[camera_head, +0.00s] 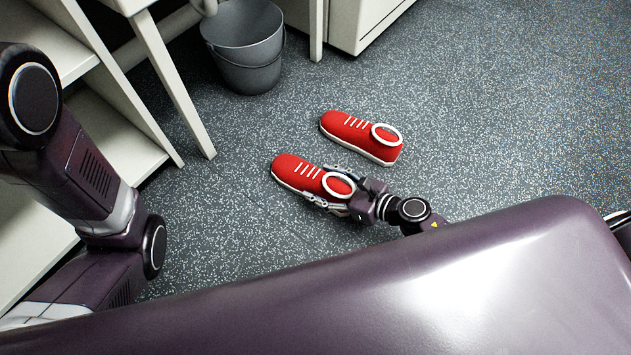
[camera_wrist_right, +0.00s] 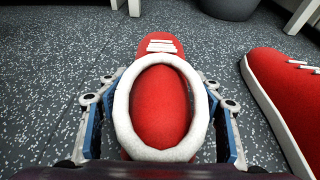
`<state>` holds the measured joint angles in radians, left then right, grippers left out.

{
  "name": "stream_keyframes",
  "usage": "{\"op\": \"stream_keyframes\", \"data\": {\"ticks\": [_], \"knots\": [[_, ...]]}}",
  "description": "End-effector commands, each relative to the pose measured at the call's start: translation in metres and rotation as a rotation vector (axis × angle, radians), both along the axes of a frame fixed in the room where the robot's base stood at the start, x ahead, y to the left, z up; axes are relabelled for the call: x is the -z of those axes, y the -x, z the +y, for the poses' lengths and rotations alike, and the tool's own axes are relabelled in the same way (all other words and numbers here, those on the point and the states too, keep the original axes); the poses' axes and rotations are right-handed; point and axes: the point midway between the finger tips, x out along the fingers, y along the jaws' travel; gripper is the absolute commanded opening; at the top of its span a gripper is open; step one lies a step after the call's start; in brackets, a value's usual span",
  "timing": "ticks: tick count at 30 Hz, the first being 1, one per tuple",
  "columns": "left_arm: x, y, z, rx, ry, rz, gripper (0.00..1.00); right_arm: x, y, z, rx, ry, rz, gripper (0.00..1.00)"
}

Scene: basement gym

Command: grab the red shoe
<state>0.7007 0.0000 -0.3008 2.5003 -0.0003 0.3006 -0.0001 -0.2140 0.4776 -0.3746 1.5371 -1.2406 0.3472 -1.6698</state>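Two red shoes with white laces, white soles and white collar rings are on the floor in the head view. The nearer red shoe (camera_head: 299,174) has its toe pointing up-left. The farther red shoe (camera_head: 350,128) lies beside it, up and to the right. My right gripper (camera_head: 328,185) is at the heel end of the nearer shoe, one finger on each side. In the right wrist view, the open fingers of this gripper (camera_wrist_right: 162,85) straddle the white collar of that shoe (camera_wrist_right: 160,100); narrow gaps seem to show beside it. My left gripper is out of view.
A grey bucket (camera_head: 245,48) stands behind the shoes. A white shelf unit (camera_head: 118,135) is at the left, and a white cabinet (camera_head: 365,20) is at the back. The speckled floor (camera_head: 520,120) is clear to the right.

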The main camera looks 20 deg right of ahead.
Motion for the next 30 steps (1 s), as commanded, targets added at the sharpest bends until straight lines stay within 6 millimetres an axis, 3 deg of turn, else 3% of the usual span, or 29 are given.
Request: {"op": "stream_keyframes", "data": {"ticks": [2, 9, 22, 30], "knots": [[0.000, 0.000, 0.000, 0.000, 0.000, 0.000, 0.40, 0.000, 0.000, 0.000, 0.000, 0.000, 0.000, 0.48], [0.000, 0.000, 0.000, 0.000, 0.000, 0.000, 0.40, 0.000, 0.000, 0.000, 0.000, 0.000, 0.000, 0.22], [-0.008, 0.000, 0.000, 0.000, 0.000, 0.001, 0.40, -0.011, -0.001, 0.000, 0.000, -0.001, -0.002, 0.21], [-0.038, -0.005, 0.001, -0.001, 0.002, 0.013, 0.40, -0.052, 0.000, 0.000, -0.002, 0.000, -0.003, 0.21]]}}
